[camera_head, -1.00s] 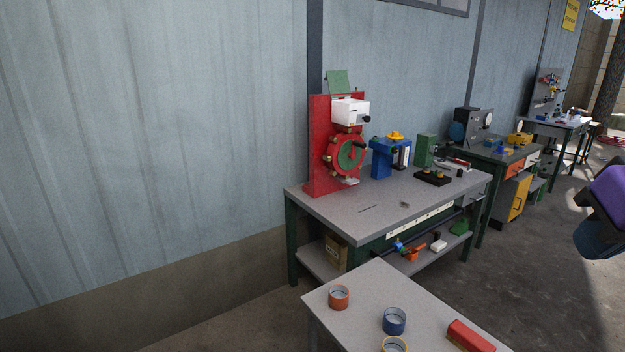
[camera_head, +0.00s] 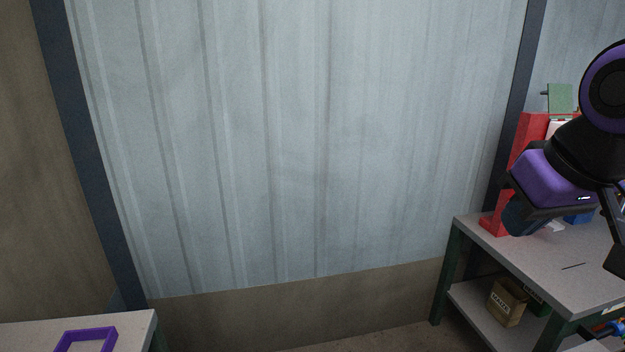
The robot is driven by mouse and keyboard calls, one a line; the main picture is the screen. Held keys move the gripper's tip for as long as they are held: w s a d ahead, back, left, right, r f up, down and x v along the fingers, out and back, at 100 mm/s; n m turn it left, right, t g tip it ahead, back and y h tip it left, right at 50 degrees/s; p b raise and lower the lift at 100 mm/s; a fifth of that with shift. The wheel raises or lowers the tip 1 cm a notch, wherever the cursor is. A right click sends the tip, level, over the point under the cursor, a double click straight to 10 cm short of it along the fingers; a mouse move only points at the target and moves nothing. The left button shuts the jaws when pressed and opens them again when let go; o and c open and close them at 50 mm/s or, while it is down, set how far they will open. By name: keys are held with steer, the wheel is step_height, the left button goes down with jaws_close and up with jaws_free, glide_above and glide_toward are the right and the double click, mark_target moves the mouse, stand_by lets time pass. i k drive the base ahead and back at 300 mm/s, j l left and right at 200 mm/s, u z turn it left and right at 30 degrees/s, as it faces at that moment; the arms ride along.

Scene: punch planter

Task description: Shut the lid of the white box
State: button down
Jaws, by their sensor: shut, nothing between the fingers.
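The white box (camera_head: 557,127) is at the right, up on the red machine frame (camera_head: 527,135) on the workbench. Only a sliver of its white side shows, because my purple and black arm covers the rest. A green flap (camera_head: 560,98) stands raised above the box and looks like its open lid. My arm reaches in from the right edge, in front of the machine in the picture. I cannot make out my gripper's fingers in this view, and no contact with the flap is visible.
The grey workbench (camera_head: 570,280) stands at the right, with a cardboard box (camera_head: 507,302) on its lower shelf. Another table (camera_head: 135,325) at the lower left carries a purple frame (camera_head: 88,338). A corrugated wall (camera_head: 300,150) fills the middle. Floor shows between the tables.

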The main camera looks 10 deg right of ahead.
mark_target(560, 96)
steer(key=i+j+z, duration=0.1)
steer(key=i+z, duration=0.25)
steer(key=i, duration=1.1)
